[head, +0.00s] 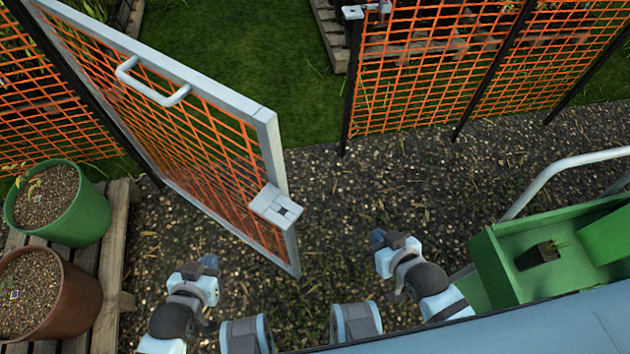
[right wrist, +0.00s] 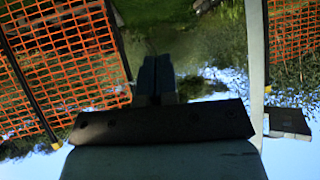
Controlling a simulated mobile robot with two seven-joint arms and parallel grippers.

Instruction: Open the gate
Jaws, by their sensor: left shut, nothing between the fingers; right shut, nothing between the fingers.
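The gate (head: 272,135) has a pale grey frame with orange mesh. In the head view it stands swung out from the fence line towards me, joined at the dark post on the left. Its pull handle (head: 152,88) is on the top rail, and a latch block (head: 275,206) sits on its free edge. My left gripper (head: 210,262) is shut and empty, left of the gate's free edge and apart from it. My right gripper (head: 377,236) is shut and empty, to the right of the gate. In the right wrist view, its fingers (right wrist: 154,75) are together, beside a grey upright bar (right wrist: 257,65).
The gateway is clear, with gravel and grass beyond. A latch post (head: 352,80) and orange mesh fence (head: 425,75) stand right of it. A green pot (head: 85,218) and brown pot (head: 75,300) stand on pallet boards at left. A green tray (head: 490,262) is at right.

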